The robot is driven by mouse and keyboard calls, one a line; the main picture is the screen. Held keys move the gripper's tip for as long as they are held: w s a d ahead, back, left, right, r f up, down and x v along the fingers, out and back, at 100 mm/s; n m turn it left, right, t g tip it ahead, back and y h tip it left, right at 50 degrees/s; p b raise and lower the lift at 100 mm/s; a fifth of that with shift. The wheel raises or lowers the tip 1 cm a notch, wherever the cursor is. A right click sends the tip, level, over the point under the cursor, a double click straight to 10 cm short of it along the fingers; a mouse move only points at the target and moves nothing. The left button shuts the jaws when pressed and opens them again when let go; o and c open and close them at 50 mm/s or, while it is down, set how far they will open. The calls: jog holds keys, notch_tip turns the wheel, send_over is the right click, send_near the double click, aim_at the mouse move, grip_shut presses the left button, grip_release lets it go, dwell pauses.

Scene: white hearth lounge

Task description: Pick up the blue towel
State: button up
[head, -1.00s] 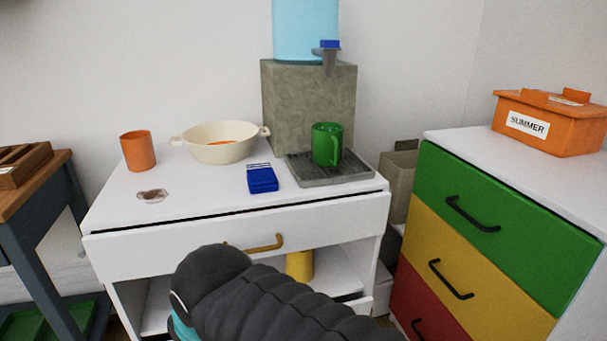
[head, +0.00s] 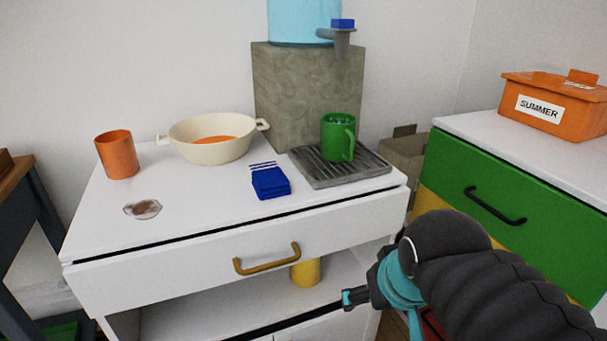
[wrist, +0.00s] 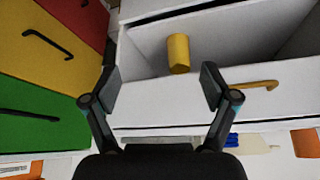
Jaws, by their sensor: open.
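The blue towel (head: 270,181) lies folded on the white cabinet top (head: 206,207), between the cream pot and the grey drip tray, near the front edge. A small strip of blue that looks like the towel shows at the lower edge of the wrist view (wrist: 243,140). My gripper (wrist: 158,85) is open and empty in the wrist view, its two fingers apart in front of the cabinet's open shelf. In the head view my gripper is below and right of the towel, in front of the cabinet, and partly hidden by my arm.
A drawer handle (head: 267,259) sticks out in front. A coloured drawer unit (head: 460,170) stands at right.

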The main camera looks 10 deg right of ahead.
jog(key=w+a+r, duration=0.2)
jog(key=w+r, duration=0.2)
jog(key=r, duration=0.1)
jog(key=w+a+r+n+g, duration=0.1)
jog(key=w+a+r, duration=0.1)
jog(key=w+r, duration=0.3)
jog(key=w+a+r+g, duration=0.1)
jog(key=w+r, duration=0.4)
jog(key=shift+w+a, duration=0.25)
jog(key=shift+a, duration=0.15)
jog(key=n+g, duration=0.2)
send_near(268, 173)
jog(key=f, duration=0.2)
jog(key=w+f+b, duration=0.1)
jog(key=f, duration=0.2)
jog(key=shift+d, duration=0.2)
jog(key=shift+w+a+f+b, duration=0.1)
jog(key=shift+f+b, duration=0.15)
jog(key=shift+f, duration=1.05)
jog(key=shift+w+a+f+b, duration=0.1)
jog(key=shift+f+b, duration=0.1)
jog(key=shift+f, duration=1.05)
jog(key=c, duration=1.2)
